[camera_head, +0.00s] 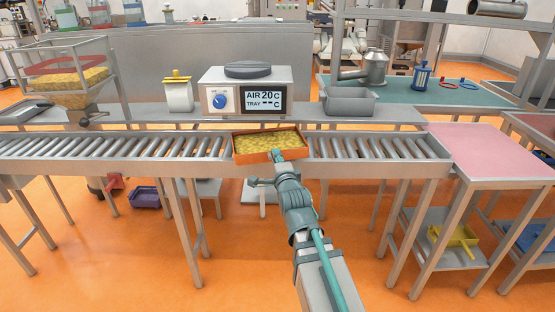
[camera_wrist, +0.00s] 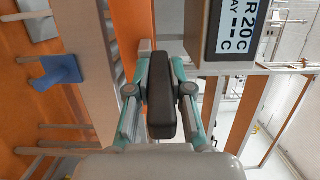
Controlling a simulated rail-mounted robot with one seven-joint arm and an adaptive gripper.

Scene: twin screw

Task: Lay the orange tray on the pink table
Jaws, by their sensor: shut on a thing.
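The orange tray (camera_head: 250,159) is filled with yellow granular stuff and sits at the roller conveyor, in front of the temperature display unit. My gripper (camera_head: 276,155) is at the middle of the tray's near wall and is shut on it. In the wrist view, my gripper (camera_wrist: 161,95) shows with its dark pads close together; the tray's outline is hard to make out there. The pink table (camera_head: 485,152) stands at the right, past the conveyor's right end, and its top is bare.
The roller conveyor (camera_head: 375,148) runs left and right of the tray with clear rollers. A display unit (camera_head: 247,92) stands behind the tray. A grey bin (camera_head: 349,102) is on the back ledge to the right. A yellow dustpan-like item (camera_head: 454,236) lies under the pink table.

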